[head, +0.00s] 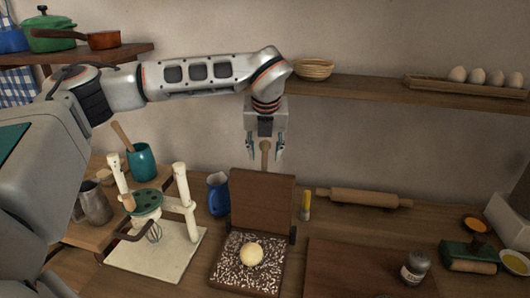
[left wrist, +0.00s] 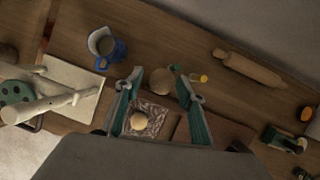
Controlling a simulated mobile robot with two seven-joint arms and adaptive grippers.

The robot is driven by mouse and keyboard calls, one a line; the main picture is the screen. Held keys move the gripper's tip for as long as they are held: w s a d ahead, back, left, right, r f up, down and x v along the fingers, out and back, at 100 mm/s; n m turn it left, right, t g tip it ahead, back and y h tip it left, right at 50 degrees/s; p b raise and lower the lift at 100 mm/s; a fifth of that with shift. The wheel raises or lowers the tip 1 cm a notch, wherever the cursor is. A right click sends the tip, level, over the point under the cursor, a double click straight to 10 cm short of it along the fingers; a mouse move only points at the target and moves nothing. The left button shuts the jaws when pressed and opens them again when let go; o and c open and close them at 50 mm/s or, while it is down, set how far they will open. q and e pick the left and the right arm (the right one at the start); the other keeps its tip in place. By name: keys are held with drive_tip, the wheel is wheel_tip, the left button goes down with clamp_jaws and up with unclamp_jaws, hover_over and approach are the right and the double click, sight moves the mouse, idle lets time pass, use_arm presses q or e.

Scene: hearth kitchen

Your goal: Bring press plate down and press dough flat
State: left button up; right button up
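The dough press stands open on the counter. Its brown press plate (head: 262,203) is upright at the back of the flour-speckled base (head: 232,273). A pale dough ball (head: 251,253) sits on the base; the dough also shows in the left wrist view (left wrist: 138,122). A wooden handle (head: 264,154) rises from the plate's top edge. My left gripper (head: 265,150) points down over the handle, fingers apart on either side of it; I cannot tell whether they touch it. In the left wrist view the handle's rounded end (left wrist: 163,82) shows between the fingers. My right gripper is out of view.
A shelf (head: 370,92) runs along the wall behind.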

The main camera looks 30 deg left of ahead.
use_arm(q)
drive_tip(key=shift+w+a+f, duration=0.15)
drive_tip(key=shift+w+f, duration=0.05)
drive_tip(key=shift+f, duration=0.3)
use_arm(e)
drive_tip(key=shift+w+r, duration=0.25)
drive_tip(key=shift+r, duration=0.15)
use_arm(q)
clamp_jaws()
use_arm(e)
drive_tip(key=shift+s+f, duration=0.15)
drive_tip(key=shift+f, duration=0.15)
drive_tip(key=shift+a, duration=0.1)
